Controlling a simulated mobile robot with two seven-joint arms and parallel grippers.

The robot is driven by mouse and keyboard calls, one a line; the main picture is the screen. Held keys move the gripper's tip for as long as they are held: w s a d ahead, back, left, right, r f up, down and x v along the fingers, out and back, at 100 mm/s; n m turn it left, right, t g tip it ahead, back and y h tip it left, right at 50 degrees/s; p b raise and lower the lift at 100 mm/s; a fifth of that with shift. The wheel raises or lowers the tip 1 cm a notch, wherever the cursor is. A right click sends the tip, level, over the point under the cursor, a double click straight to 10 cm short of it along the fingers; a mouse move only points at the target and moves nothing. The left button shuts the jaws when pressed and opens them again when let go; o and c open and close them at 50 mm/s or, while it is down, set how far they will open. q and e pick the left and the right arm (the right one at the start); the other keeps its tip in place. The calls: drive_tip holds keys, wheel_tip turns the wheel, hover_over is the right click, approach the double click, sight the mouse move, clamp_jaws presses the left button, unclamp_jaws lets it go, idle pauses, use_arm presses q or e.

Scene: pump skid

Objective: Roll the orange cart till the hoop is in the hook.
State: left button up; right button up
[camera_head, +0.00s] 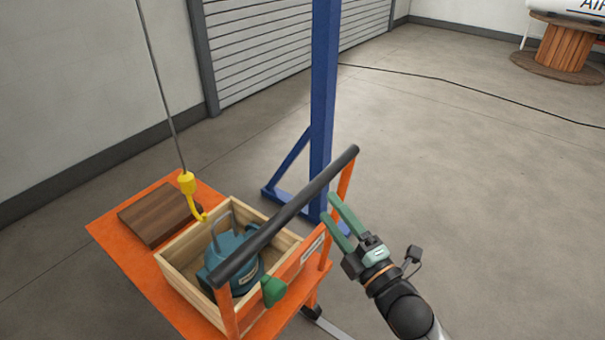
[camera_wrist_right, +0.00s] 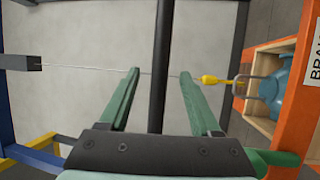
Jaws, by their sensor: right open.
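The orange cart (camera_head: 115,231) carries an open wooden crate (camera_head: 185,284) with a teal pump (camera_head: 247,278) inside. A grey hoop (camera_head: 213,232) stands on the pump. A yellow hook (camera_head: 188,184) hangs on a cable; its tip is close to the hoop in the head view, and they overlap in the right wrist view (camera_wrist_right: 208,79). I cannot tell whether the hook is through the hoop. My right gripper (camera_head: 333,208) is open and empty, close to the cart's black handle bar (camera_head: 290,208). In the right wrist view the bar (camera_wrist_right: 161,60) appears between the fingers.
A brown wooden block (camera_head: 158,213) lies on the cart beside the crate. A blue post (camera_head: 324,90) with a braced foot stands just behind the cart. A green part (camera_head: 272,290) shows at the cart's near side.

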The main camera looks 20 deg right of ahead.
drive_tip(key=x, duration=1)
drive_tip(key=shift+w, duration=0.25)
drive_tip(key=shift+a+f, duration=0.1)
clamp_jaws()
idle(0.9)
